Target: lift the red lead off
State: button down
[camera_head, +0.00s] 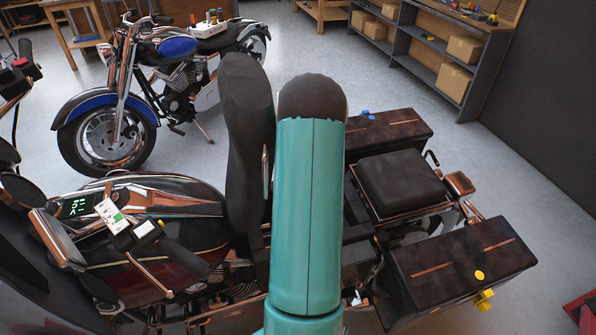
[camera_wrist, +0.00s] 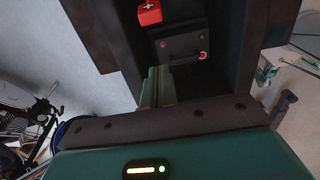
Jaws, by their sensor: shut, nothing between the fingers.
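In the wrist view a red block with a white plus mark (camera_wrist: 149,12) sits at the top of a dark recess. Below it is a dark box (camera_wrist: 183,45) with a small round red-and-white fitting (camera_wrist: 203,55) at its right end. I cannot tell whether the red block is the lead's end, and no cable shows clearly. My gripper (camera_wrist: 158,70) is shut and empty, its green fingers pointing into the recess below the box and apart from the red block. In the head view my teal arm hides this part of the near motorcycle (camera_head: 150,230).
The near motorcycle's seat (camera_head: 246,130) stands upright just left of my arm. Dark panniers (camera_head: 460,262) and a rear seat pad (camera_head: 400,182) lie to the right. A blue motorcycle (camera_head: 105,135) stands behind. Shelves with boxes (camera_head: 453,80) line the back right; grey floor lies between.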

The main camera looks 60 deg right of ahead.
jog(key=s+d+f, duration=0.2)
jog(key=d+f, duration=0.1)
jog(key=f, duration=0.2)
dwell(0.4)
jog(key=shift+s, duration=0.1)
jog(key=shift+s+d+r+t+y, duration=0.25)
jog(key=shift+s+d+t+y, duration=0.05)
jog(key=shift+s+d, duration=0.25)
jog(key=shift+s+d+r+t+y, duration=0.3)
jog(key=shift+s+d, duration=0.1)
jog(key=shift+s, duration=0.1)
jog(key=shift+t+y, duration=0.5)
jog(key=shift+s+d+r, duration=0.25)
jog(key=shift+s+d, duration=0.45)
jog(key=shift+s+d+r, duration=0.25)
jog(key=shift+s+d, duration=0.45)
jog(key=shift+w+a+f, duration=0.4)
jog(key=shift+w+a, duration=0.1)
jog(key=shift+w, duration=0.05)
